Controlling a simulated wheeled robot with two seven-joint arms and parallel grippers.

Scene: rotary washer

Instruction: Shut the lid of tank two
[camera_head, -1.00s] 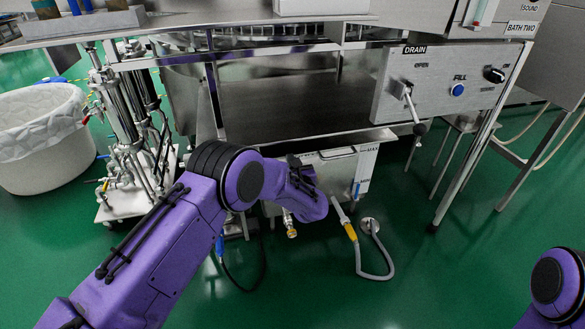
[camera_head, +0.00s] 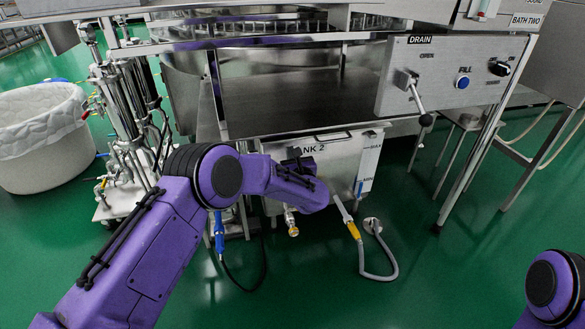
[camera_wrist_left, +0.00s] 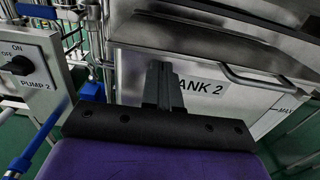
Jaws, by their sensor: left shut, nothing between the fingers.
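Tank two is a pale metal tank (camera_head: 340,160) under the steel bench in the head view, partly behind my left arm. Its "TANK 2" label is partly covered in both views; the tank front (camera_wrist_left: 225,102) fills the right of the left wrist view. A grey metal lid panel (camera_wrist_left: 185,38) shows above the label, with a bar handle (camera_wrist_left: 270,84) at the front. I cannot tell how far the lid is open. My left gripper (camera_head: 297,156) is at the tank's front; its fingers (camera_wrist_left: 165,68) are shut and empty, overlapping the label and panel edge. Contact is unclear.
A drain lever (camera_head: 416,98) projects at right. A yellow-ended hose (camera_head: 354,231) lies in front. Pipework (camera_head: 125,110) and a white bin (camera_head: 40,140) stand at left. The pump 2 switch box (camera_wrist_left: 28,70) is left of my gripper.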

